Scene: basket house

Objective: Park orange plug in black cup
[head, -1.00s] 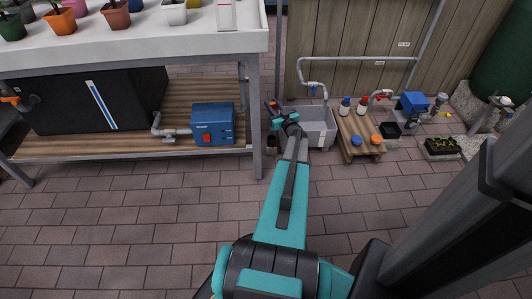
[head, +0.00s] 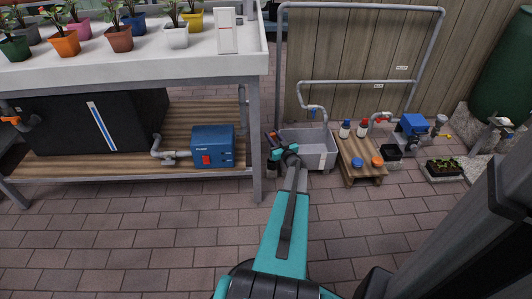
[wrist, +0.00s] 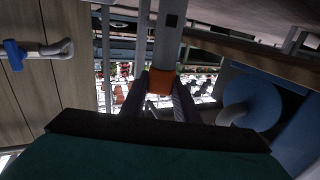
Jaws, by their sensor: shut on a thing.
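My gripper (wrist: 160,88) is shut on the orange plug (wrist: 162,80), which shows as a small orange block between the fingers in the wrist view. In the head view my gripper (head: 273,138) is small and dark, just left of the grey basin, with a trace of orange-red near its tip. A dark shape low beside the basin's left side, just below my gripper, looks like the black cup (head: 273,166). My wrist partly covers it, and its opening cannot be made out. I cannot tell the height of the plug above it.
The grey basin (head: 318,160) stands close right of my gripper, under a pipe with a tap. A wooden stand (head: 350,149) with bottles and blue and orange caps is further right. A bench leg (head: 254,150) is close left. The paved floor in front is clear.

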